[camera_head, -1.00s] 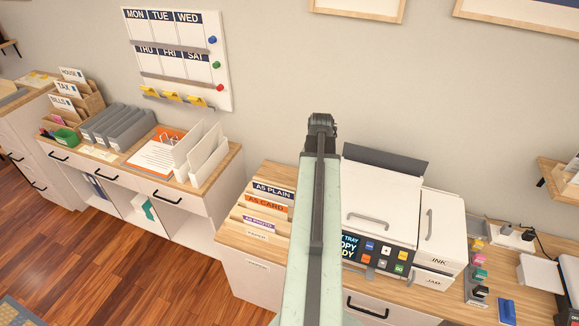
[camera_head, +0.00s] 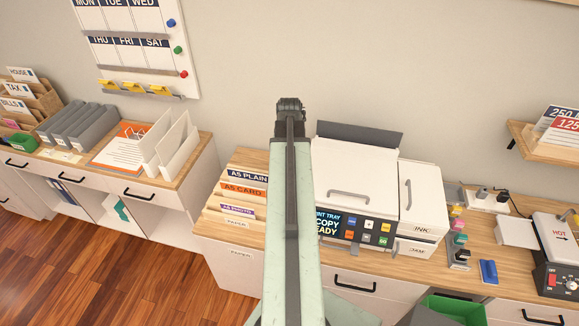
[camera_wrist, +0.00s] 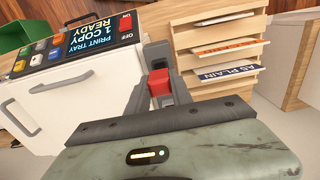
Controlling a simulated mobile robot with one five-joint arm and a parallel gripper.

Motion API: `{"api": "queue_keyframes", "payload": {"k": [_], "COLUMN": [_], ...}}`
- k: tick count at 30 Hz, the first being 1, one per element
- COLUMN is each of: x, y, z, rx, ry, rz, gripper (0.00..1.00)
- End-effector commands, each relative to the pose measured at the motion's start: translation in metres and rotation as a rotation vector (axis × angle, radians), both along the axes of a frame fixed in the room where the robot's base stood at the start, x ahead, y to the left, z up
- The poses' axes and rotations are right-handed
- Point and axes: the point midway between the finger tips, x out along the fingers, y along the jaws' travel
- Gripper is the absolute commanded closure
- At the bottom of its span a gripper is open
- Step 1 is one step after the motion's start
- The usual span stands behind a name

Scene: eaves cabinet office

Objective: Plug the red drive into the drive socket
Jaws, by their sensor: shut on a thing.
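In the wrist view my gripper (camera_wrist: 158,70) is shut on the red drive (camera_wrist: 160,88), a small red block between the dark fingers. The gripper is beside the printer's panel end and in front of the paper rack. In the head view my arm hides the gripper and the red drive. I cannot make out the drive socket in either view. The white printer (camera_head: 355,175) stands on the counter right of my arm. Its control panel (camera_head: 355,230) reads "copy ready" and also shows in the wrist view (camera_wrist: 75,45).
A paper rack (camera_head: 238,195) stands left of the printer. Small coloured items (camera_head: 458,225), a blue block (camera_head: 488,271) and a plug strip (camera_head: 485,200) lie to its right. A device marked HOT (camera_head: 560,240) is at far right. A green bin (camera_head: 455,310) is below.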

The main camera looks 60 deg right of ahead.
Motion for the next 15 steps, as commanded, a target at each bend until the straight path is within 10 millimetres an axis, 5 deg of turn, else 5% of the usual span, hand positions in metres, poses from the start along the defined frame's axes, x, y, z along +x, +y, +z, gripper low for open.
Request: {"api": "queue_keyframes", "payload": {"k": [4,15], "x": [0.0000,-0.0002], "y": [0.0000,-0.0001], "z": [-0.0193,-0.0204], "rx": [0.000,0.000], "ry": [0.000,0.000], "rz": [0.000,0.000], "gripper": [1.00,1.00]}}
